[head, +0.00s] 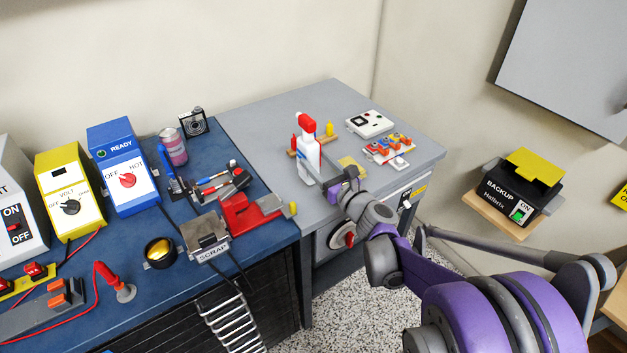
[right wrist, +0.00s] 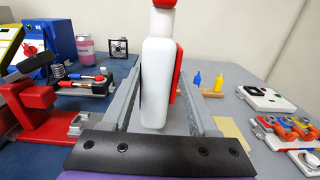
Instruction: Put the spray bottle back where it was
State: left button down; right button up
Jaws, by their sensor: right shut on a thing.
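The spray bottle (head: 308,150) is white with a red top and stands upright over the grey table at the back. In the right wrist view the white bottle (right wrist: 157,75) stands between my gripper's two grey fingers, with a red part along its right side. My right gripper (head: 312,172) is shut on the bottle. Whether the bottle's base touches the table is hidden by the gripper. My left gripper is not in view.
A wooden strip with a yellow bottle (head: 329,129) and a red one (head: 293,142) is close behind the bottle. A white device (head: 370,123) and a colourful tray (head: 390,149) lie to the right. A red vise-like tool (head: 250,212) sits on the blue bench to the left.

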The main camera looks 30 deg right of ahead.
jog(key=shift+f+b, duration=0.45)
jog(key=shift+f, duration=2.25)
jog(key=shift+w, duration=0.1)
jog(key=o, duration=0.8)
jog(key=shift+f, duration=0.1)
jog(key=shift+o, duration=0.2)
